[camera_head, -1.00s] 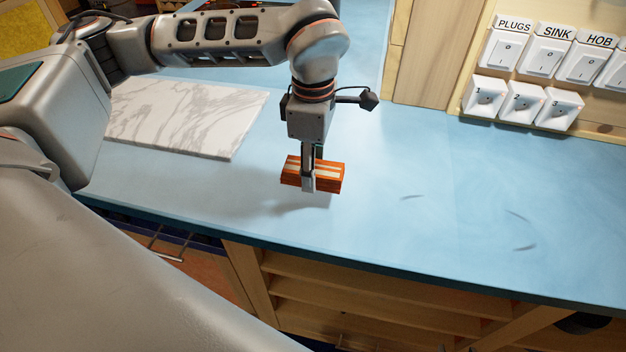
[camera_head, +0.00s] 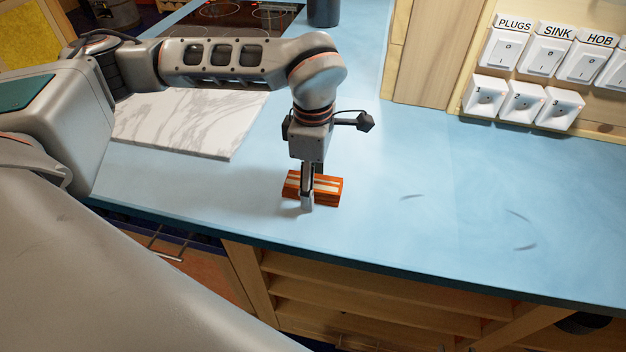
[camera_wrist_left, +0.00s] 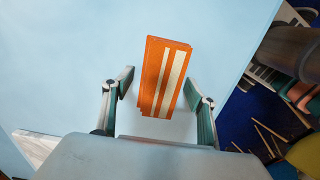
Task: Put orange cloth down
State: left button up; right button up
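The orange cloth (camera_head: 328,187), a folded block with pale stripes, lies flat on the blue countertop (camera_head: 440,230), near its front edge. It also shows in the left wrist view (camera_wrist_left: 163,75) between the two fingers. My left gripper (camera_head: 307,196) points straight down over the cloth, with its fingers low at the cloth's sides. In the left wrist view the fingers stand apart, and a gap shows between the left finger and the cloth. My right gripper is in neither view.
A white marbled board (camera_head: 185,125) lies left of the cloth, below my arm. A dark hob (camera_head: 235,18) and a dark pot (camera_head: 323,12) are behind. Labelled switches (camera_head: 545,55) are on the wall at right. The counter right of the cloth is clear.

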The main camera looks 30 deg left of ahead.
pick_arm(q)
jog(key=shift+r, duration=0.15)
notch_tip(320, 180, up, 12)
dwell(0.6)
jog(key=shift+s, duration=0.1)
dwell(0.4)
